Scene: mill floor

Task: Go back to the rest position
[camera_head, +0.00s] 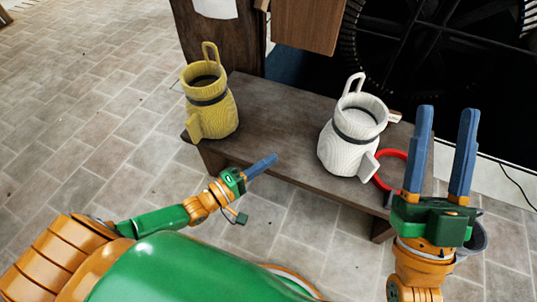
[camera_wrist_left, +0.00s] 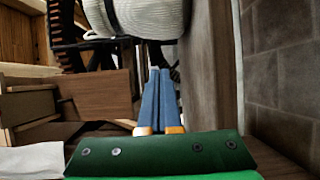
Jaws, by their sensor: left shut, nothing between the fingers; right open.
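My left gripper (camera_head: 262,166) is shut and empty, just in front of the near edge of the wooden bench (camera_head: 265,108). Its two blue fingers lie together in the left wrist view (camera_wrist_left: 160,72), and a white ribbed object (camera_wrist_left: 148,15) shows beyond their tips. My right gripper (camera_head: 444,108) is open with its blue fingers pointing up, at the right end of the bench. Nothing shows between its fingers.
A yellow jug (camera_head: 222,112) stands at the bench's left end and a white jug (camera_head: 345,150) towards its right. A red ring (camera_head: 381,182) is beside the white jug. Dark machinery (camera_head: 430,50) stands behind. Tiled floor (camera_head: 90,110) is clear at left.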

